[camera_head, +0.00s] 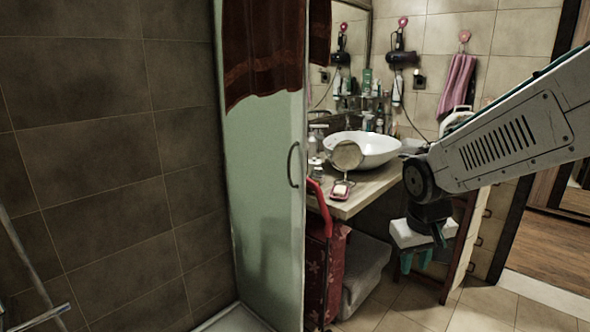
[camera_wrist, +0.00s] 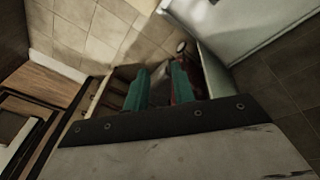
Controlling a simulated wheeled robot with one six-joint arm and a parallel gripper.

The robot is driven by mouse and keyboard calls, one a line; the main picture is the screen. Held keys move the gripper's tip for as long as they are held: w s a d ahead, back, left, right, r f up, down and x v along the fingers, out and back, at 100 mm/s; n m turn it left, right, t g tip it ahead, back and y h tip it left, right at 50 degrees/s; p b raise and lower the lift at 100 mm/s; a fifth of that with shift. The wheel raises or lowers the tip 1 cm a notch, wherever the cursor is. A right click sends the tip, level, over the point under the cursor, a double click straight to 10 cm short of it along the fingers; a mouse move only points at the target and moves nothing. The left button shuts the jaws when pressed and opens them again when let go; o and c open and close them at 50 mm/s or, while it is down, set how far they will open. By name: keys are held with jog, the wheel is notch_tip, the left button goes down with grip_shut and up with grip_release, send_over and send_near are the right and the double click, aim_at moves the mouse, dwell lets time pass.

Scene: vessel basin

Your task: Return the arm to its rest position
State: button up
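My arm (camera_head: 510,140) reaches in from the right edge of the head view and bends down at a dark wrist joint. My gripper (camera_head: 415,268) hangs below it, pointing down, in front of the wooden frame at the right of the washbasin counter. Its two teal fingers stand apart. In the wrist view my gripper (camera_wrist: 160,76) shows both teal fingers with a gap between them. I see nothing clearly held there; the grey patch in the gap looks like background, farther off.
A white basin (camera_head: 372,150) and a round mirror (camera_head: 347,155) stand on the counter (camera_head: 362,192). A red patterned cart (camera_head: 324,270) and a grey bin (camera_head: 364,268) stand below. A glass shower door (camera_head: 262,200) is left. Tiled floor (camera_head: 400,316) is open in front; a doorway is right.

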jog(key=s+d+r+m, duration=0.1)
jog(key=s+r, duration=0.2)
jog(key=s, duration=0.8)
jog(key=s+d+r+g+y, duration=0.1)
jog(key=s+r, duration=0.2)
jog(key=s, duration=0.9)
jog(key=shift+d+r+m, duration=0.25)
jog(key=shift+r+m, duration=0.05)
jog(key=shift+m, duration=0.1)
jog(key=shift+s, duration=0.1)
